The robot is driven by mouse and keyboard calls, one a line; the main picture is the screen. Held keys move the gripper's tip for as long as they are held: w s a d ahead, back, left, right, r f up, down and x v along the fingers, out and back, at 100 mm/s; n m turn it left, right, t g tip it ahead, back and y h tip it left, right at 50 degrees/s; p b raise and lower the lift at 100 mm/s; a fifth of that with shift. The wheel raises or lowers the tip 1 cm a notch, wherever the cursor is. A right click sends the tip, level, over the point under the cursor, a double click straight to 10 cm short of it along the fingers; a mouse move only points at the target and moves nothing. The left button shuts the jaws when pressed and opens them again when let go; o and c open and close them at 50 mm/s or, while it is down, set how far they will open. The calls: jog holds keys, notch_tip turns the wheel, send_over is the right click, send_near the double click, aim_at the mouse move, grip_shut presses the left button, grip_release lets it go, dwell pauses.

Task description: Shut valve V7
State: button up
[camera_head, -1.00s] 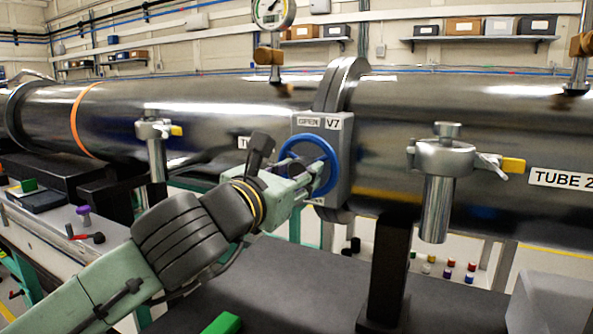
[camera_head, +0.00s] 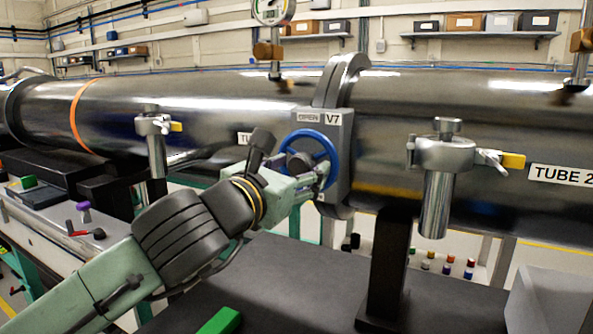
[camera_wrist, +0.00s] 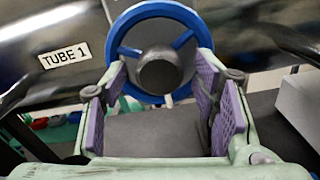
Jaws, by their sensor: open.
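Valve V7 is a grey box (camera_head: 341,160) at the flange between two steel tubes. Its face has a "V7" label and another label reading "OPEN". A blue handwheel (camera_head: 327,149) with a dark hub sits on its front. In the wrist view the handwheel (camera_wrist: 127,52) fills the upper middle, with spokes and a dark round hub (camera_wrist: 160,72). My gripper (camera_wrist: 165,90) is open, its purple-padded fingers one on each side below the wheel, fingertips near its lower rim. I cannot tell whether they touch it. In the head view my gripper (camera_head: 318,180) is at the wheel's lower part.
Two steel clamp fittings with yellow tabs stand left (camera_head: 154,130) and right (camera_head: 441,165) of the valve. A black post (camera_head: 390,265) supports the tube. A grey block (camera_head: 550,300) is at right. A green block (camera_head: 221,320) lies on the dark bench top.

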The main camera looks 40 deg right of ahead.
jog(key=v, duration=1.2)
dwell(0.3)
